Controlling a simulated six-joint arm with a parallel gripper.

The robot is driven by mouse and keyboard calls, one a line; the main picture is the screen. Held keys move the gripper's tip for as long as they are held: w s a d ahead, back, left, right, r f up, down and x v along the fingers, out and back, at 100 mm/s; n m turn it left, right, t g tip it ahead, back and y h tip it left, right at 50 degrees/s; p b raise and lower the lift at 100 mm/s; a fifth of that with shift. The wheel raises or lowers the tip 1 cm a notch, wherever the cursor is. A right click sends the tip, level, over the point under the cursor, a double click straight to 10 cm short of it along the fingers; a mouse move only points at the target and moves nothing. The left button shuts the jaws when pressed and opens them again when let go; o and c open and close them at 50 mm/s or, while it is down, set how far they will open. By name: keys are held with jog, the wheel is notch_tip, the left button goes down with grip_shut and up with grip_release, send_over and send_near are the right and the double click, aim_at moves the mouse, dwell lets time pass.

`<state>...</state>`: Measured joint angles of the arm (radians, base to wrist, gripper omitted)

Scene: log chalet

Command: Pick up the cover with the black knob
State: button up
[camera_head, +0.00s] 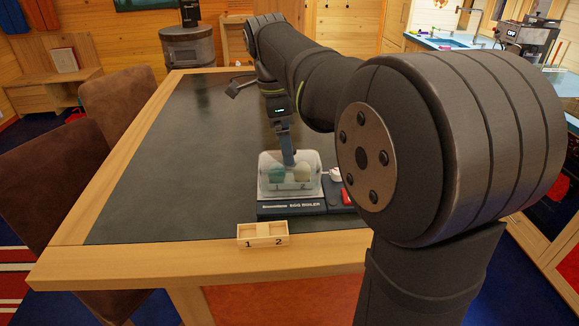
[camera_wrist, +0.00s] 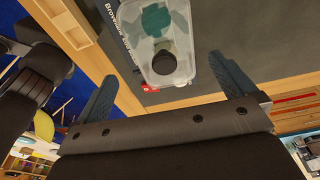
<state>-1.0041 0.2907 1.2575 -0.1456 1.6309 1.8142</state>
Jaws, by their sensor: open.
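The clear cover (camera_head: 290,187) sits on the dark egg boiler (camera_head: 290,207) on the table, with a greenish egg (camera_head: 276,174) and a pale egg (camera_head: 302,173) showing through it. In the wrist view, the clear cover (camera_wrist: 183,22) has a round black knob (camera_wrist: 164,62) on top, and a teal shape shows beneath. My gripper (camera_head: 289,160) is right over the cover in the head view and hides the knob there. In the wrist view, my gripper (camera_wrist: 168,69) is open, its two fingers apart on either side of the knob. I cannot tell the height between them.
A small wooden tray (camera_head: 262,242) marked 1 and 2 stands at the table's near edge. A red item (camera_head: 348,196) and a white item (camera_head: 335,174) lie right of the cover. The dark tabletop (camera_head: 180,160) is clear on the left. Brown chairs (camera_head: 50,170) stand left.

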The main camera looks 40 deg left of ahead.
jog(key=f, duration=0.5)
jog(key=w+f, duration=0.1)
jog(key=f, duration=0.1)
jog(key=shift+d+f, duration=0.15)
jog(key=shift+f, duration=0.05)
jog(key=shift+c, duration=0.2)
jog(key=c, duration=1)
